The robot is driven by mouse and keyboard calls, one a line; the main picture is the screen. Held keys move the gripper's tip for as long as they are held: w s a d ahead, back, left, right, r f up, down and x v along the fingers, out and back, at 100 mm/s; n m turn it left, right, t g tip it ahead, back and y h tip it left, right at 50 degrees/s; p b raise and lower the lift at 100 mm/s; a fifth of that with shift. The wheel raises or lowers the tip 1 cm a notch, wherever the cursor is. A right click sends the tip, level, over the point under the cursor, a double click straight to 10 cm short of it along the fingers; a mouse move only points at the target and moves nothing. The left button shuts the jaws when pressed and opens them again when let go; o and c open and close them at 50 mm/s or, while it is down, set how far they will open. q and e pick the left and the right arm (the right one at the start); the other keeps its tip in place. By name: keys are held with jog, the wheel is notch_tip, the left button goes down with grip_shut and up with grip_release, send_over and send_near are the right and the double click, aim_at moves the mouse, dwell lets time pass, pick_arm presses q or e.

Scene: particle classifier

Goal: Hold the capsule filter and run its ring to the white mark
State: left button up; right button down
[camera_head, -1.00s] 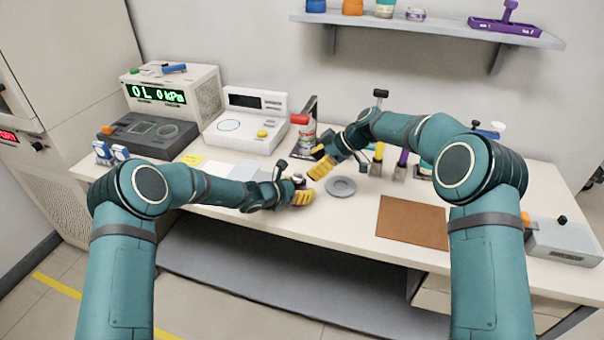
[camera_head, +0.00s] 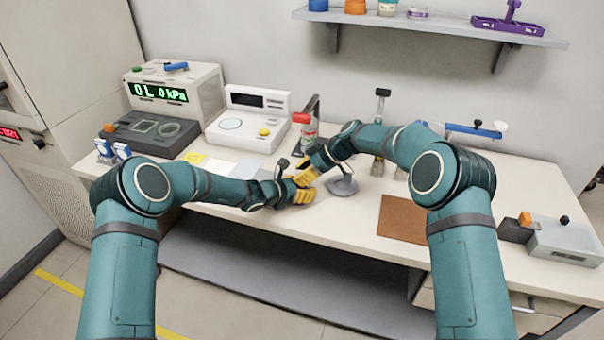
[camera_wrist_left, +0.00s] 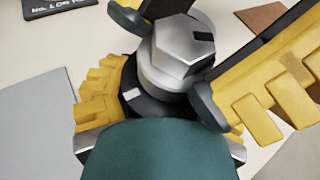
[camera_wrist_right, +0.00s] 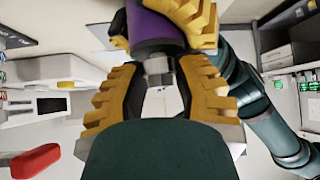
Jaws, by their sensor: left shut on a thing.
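My left gripper (camera_head: 300,190) is shut on the capsule filter, which is mostly hidden by the fingers in the head view. In the left wrist view the filter shows a silver hexagonal end (camera_wrist_left: 180,50) with a black mark, above a dark collar (camera_wrist_left: 160,106) with a white mark (camera_wrist_left: 132,93). The two marks are apart around the axis. My right gripper (camera_head: 308,172) is close to it; its dark fingertips stand on either side of the hexagonal end, apart. In the right wrist view a purple body (camera_wrist_right: 152,28) and a small grey end (camera_wrist_right: 155,68) show between the fingers.
A grey round stand (camera_head: 343,186) sits just right of the grippers. A red-capped bottle (camera_head: 304,124) stands behind. A brown mat (camera_head: 402,219) lies to the right. The white instrument (camera_head: 245,118) and pressure display (camera_head: 165,93) stand back left.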

dwell(0.3)
jog(key=shift+m+t, duration=0.6)
jog(key=shift+m, duration=0.3)
jog(key=c, duration=0.6)
grip_release()
jog(key=shift+r, duration=0.1)
jog(key=v, duration=1.2)
jog(key=shift+s+a, duration=0.1)
